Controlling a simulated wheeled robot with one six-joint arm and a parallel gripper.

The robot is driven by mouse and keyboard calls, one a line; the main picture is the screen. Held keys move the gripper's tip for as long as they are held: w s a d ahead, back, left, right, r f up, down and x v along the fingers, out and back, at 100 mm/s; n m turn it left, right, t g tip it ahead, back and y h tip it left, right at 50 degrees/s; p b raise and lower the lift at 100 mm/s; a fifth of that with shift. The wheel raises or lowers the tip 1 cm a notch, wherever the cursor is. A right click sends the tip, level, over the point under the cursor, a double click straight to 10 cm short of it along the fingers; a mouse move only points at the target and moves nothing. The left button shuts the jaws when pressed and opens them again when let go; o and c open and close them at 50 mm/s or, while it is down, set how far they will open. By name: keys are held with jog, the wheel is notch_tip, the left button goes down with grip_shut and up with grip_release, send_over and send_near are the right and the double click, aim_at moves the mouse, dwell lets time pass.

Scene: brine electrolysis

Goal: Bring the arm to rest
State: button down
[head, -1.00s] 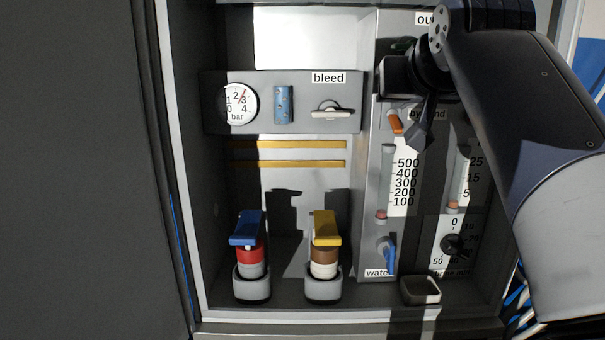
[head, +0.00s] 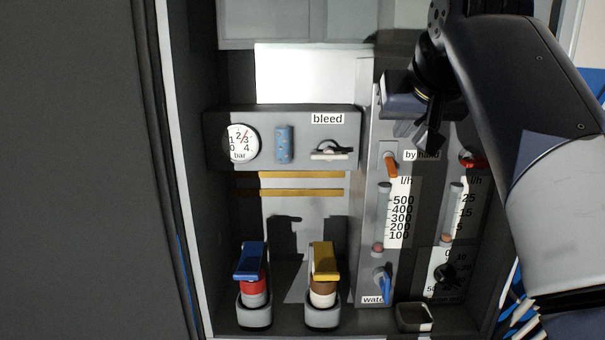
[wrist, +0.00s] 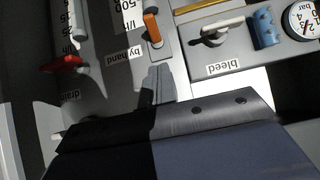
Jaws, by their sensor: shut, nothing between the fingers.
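My gripper (head: 432,138) is in the upper right of the head view, in front of the right-hand panel with the flow tubes. Its fingers are together and hold nothing. In the wrist view my gripper (wrist: 158,82) shows its fingers closed, with the orange by-hand lever (wrist: 152,28) just beyond and apart in the picture. My arm reaches in from the right and hides part of the right panel. I cannot tell the exact gap between the fingers and the panel.
A cabinet holds a gauge (head: 241,142), a blue cylinder (head: 284,144) and a bleed handle (head: 332,152). Below stand a blue-topped bottle (head: 250,262) and a yellow-topped bottle (head: 323,258). A red drain lever (wrist: 64,64), a blue water lever (head: 384,284) and a small tray (head: 414,331) are at right.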

jog(key=shift+s+r, duration=0.3)
jog(key=shift+s, duration=0.05)
